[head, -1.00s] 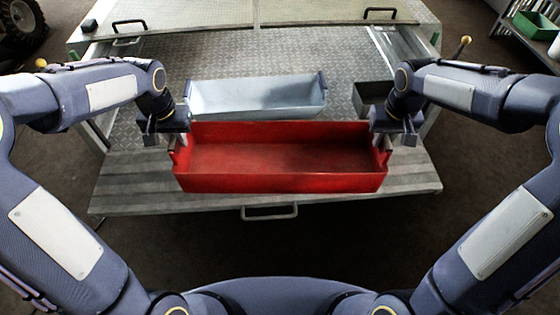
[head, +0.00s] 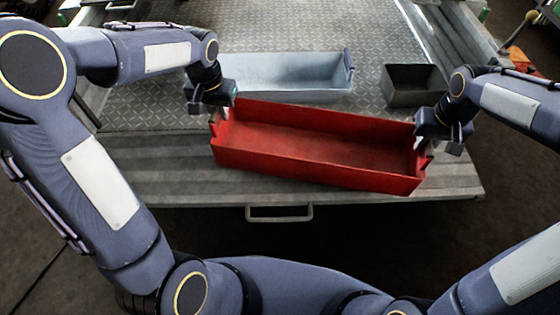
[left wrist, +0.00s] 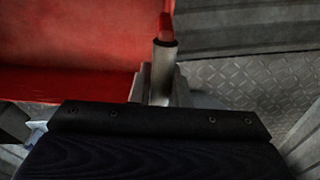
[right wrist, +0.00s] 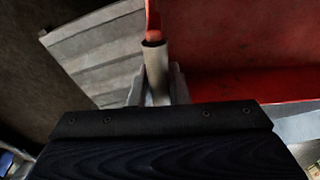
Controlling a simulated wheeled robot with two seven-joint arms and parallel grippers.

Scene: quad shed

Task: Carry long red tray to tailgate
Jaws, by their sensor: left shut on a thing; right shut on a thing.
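The long red tray (head: 310,150) is open-topped and empty. It is over the ribbed tailgate (head: 160,180) in the head view, angled with its right end nearer to me; I cannot tell whether it touches the surface. My left gripper (head: 217,118) is shut on the handle at the tray's left end. My right gripper (head: 428,148) is shut on the handle at its right end. The left wrist view shows the red tray (left wrist: 70,50) beside the gripped handle. The right wrist view shows the tray (right wrist: 245,50) and the other handle in the jaws.
A pale grey-blue tray (head: 285,75) stands behind the red tray on the diamond-plate bed (head: 365,40). A small dark bin (head: 412,90) stands to its right. A tailgate handle (head: 280,213) sticks out at the front edge. Dark floor lies in front.

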